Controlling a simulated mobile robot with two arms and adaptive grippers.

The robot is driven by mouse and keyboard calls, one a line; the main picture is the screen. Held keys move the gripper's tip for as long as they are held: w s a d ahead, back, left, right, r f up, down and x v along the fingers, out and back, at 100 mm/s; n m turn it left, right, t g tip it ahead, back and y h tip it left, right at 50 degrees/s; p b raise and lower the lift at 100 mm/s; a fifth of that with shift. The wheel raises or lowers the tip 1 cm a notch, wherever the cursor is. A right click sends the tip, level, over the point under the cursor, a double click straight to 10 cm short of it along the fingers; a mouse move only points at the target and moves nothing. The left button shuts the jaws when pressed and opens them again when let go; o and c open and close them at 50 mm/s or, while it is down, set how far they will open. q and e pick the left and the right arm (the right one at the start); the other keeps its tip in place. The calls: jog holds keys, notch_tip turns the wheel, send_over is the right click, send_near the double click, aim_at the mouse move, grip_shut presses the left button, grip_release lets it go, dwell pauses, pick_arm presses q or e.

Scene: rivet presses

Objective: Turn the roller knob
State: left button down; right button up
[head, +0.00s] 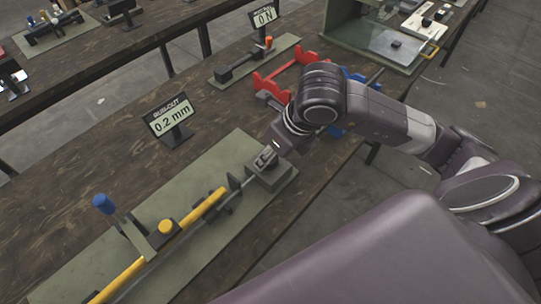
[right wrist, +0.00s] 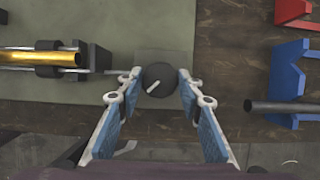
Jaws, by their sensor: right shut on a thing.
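The roller knob (right wrist: 160,80) is a dark round knob with a white pointer line, seen from above in the right wrist view. The line slants up to the right. My right gripper (right wrist: 160,88) has its two fingers on either side of the knob, shut on it. In the head view, my right wrist hides most of the knob, above a grey block (head: 275,178) at the end of the fixture. A yellow roller (head: 205,210) lies in line with that block, and also shows in the right wrist view (right wrist: 40,58). My left gripper is out of view.
A run-out display (head: 170,117) reading 0.2 mm stands behind the green base plate (head: 90,270). A blue-handled lever (head: 104,204) rises at left. Red (head: 305,62) and blue (right wrist: 290,75) stands are to the right of the knob.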

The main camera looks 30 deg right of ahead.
aim_at(279, 173)
dwell(0.3)
jog(key=o, duration=1.2)
jog(key=shift+c, duration=0.2)
jog(key=shift+r, duration=0.1)
jog(key=a+v, duration=0.1)
jog(key=v, duration=0.6)
jog(key=shift+d+r, duration=0.15)
jog(key=shift+d, duration=0.35)
jog(key=shift+s, duration=0.1)
